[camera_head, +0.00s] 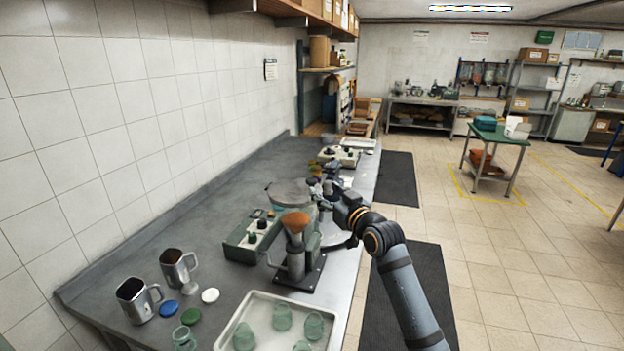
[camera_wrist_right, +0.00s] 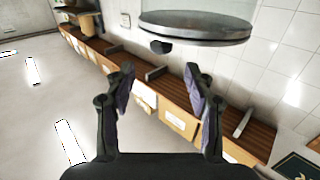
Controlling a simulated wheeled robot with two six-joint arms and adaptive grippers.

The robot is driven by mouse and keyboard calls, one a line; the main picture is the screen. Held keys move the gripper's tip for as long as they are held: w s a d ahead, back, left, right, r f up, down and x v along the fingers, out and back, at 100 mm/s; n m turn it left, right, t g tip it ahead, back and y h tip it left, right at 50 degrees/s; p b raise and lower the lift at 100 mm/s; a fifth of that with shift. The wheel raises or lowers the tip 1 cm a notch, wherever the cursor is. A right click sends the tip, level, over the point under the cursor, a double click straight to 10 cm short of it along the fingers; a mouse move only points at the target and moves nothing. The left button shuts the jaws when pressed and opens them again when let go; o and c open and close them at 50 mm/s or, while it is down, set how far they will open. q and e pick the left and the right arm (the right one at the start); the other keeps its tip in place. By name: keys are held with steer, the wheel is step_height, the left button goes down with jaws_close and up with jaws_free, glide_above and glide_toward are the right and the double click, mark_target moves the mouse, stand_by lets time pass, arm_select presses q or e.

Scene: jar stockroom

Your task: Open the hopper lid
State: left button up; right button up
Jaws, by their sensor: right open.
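A round grey disc, which looks like the hopper lid (camera_head: 288,191), sits level on top of a pale teal round body, the hopper (camera_head: 302,211), on the metal counter. In the right wrist view the lid (camera_wrist_right: 196,27) is seen nearly edge-on, with a small dark block (camera_wrist_right: 160,47) against its rim. My right gripper (camera_head: 320,187) is beside the lid's right edge. In its wrist view the gripper (camera_wrist_right: 165,80) has its fingers apart with nothing between them. The lid lies beyond the fingertips, apart from them. My left gripper is out of view.
A device with a brown cone-shaped top (camera_head: 295,221) stands in front of the hopper, beside a green-grey box (camera_head: 242,252). A tray (camera_head: 233,324) with green glass jars, metal jugs (camera_head: 133,299) and coloured discs are nearer. More equipment (camera_head: 343,156) stands farther along the counter.

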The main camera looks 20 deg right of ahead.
mark_target(314, 182)
steer(key=w, duration=0.2)
steer(key=w+a+p, duration=0.1)
steer(key=w, duration=0.2)
steer(key=w+p, duration=0.1)
steer(key=w, duration=0.2)
steer(key=shift+w+a, duration=0.2)
steer(key=shift+a, duration=0.15)
steer(key=shift+f, duration=0.1)
jaws_close()
